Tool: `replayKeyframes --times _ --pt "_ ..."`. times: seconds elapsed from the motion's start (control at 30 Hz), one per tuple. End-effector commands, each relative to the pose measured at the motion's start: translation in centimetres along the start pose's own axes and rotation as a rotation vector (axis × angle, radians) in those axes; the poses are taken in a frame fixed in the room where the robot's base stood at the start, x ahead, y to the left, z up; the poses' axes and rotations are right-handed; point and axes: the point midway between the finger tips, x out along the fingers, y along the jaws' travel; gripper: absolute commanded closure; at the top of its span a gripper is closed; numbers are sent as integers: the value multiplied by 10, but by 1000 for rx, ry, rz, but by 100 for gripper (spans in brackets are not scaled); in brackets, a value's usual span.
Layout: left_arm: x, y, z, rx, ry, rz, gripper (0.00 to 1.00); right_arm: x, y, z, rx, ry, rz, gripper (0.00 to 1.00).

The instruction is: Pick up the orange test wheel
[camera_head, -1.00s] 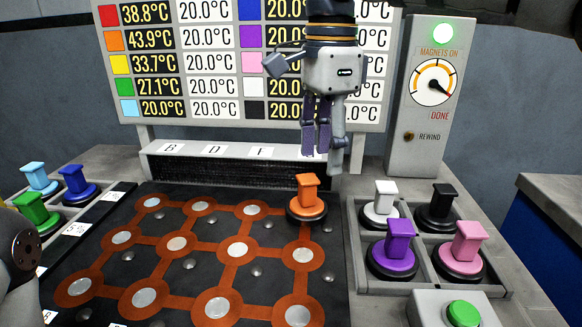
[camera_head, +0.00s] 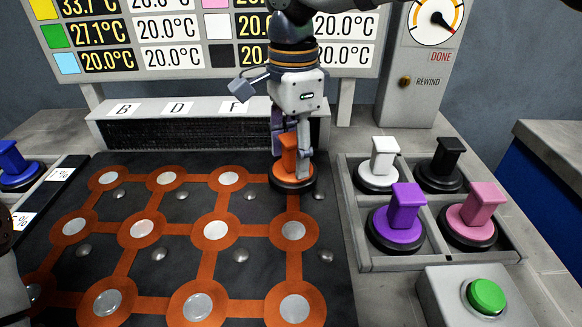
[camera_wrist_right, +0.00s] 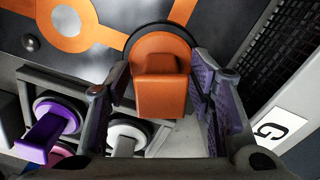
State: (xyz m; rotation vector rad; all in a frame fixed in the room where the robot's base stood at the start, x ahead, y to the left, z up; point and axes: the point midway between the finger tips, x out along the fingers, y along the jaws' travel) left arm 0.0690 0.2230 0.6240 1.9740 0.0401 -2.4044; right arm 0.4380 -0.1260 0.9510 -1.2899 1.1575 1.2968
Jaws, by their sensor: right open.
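The orange test wheel (camera_head: 289,156) has an orange upright handle on a dark round base. It stands at the far right corner of the dark board with orange tracks (camera_head: 205,252). My right gripper (camera_head: 290,150) is lowered over it, with its fingers on either side of the handle. In the right wrist view the orange handle (camera_wrist_right: 161,88) sits between the two open fingers (camera_wrist_right: 160,95), with a gap showing at the right finger. Contact at the left finger is hard to tell. My left gripper is not in view; only part of my left arm shows at the left edge.
A grey tray (camera_head: 352,232) right of the board holds white (camera_head: 383,155), black (camera_head: 446,157), purple (camera_head: 402,207) and pink (camera_head: 480,207) wheels. A box with a green button (camera_head: 486,296) stands in front. A low lettered ledge (camera_head: 190,112) runs behind. A blue wheel (camera_head: 15,160) is at left.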

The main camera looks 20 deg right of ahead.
Motion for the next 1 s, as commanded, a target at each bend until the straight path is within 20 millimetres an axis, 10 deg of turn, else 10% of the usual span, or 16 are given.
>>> replayKeyframes --times 0.17,0.4,0.73,1.0 --pt "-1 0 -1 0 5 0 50 -3 0 0 1 0 -7 52" --pt "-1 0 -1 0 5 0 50 -3 0 0 0 0 -6 100" --pt "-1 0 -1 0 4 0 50 -10 -1 0 1 0 -8 100" --pt "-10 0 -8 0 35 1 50 -83 29 24 -3 0 -19 100"
